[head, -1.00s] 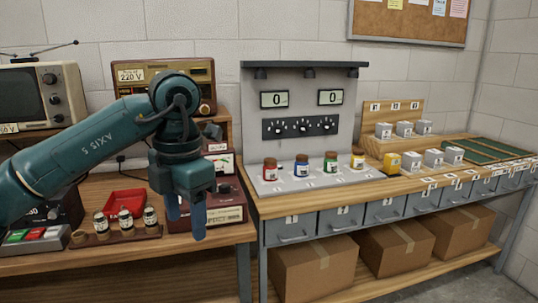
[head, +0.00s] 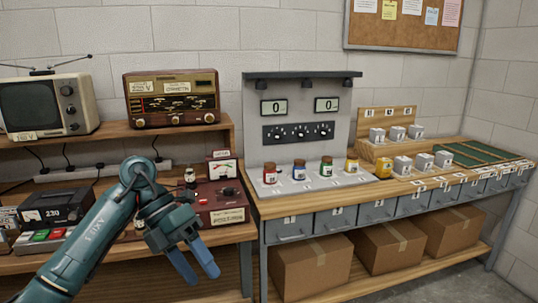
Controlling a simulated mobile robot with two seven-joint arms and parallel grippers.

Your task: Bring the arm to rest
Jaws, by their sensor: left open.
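My left arm comes in from the lower left in the head view. Its left gripper (head: 195,268) is open and empty, with its blue fingers pointing down and to the right in front of the left bench's front edge. It touches nothing that I can see. The forearm and wrist cover part of the left bench top. My right gripper is not in view.
The left bench (head: 225,236) carries a red meter box (head: 222,209), a dark 230 unit (head: 55,210), a television (head: 45,105) and a radio (head: 173,98). The right bench (head: 350,195) holds several small jars below a panel (head: 297,105). Cardboard boxes (head: 310,268) stand underneath.

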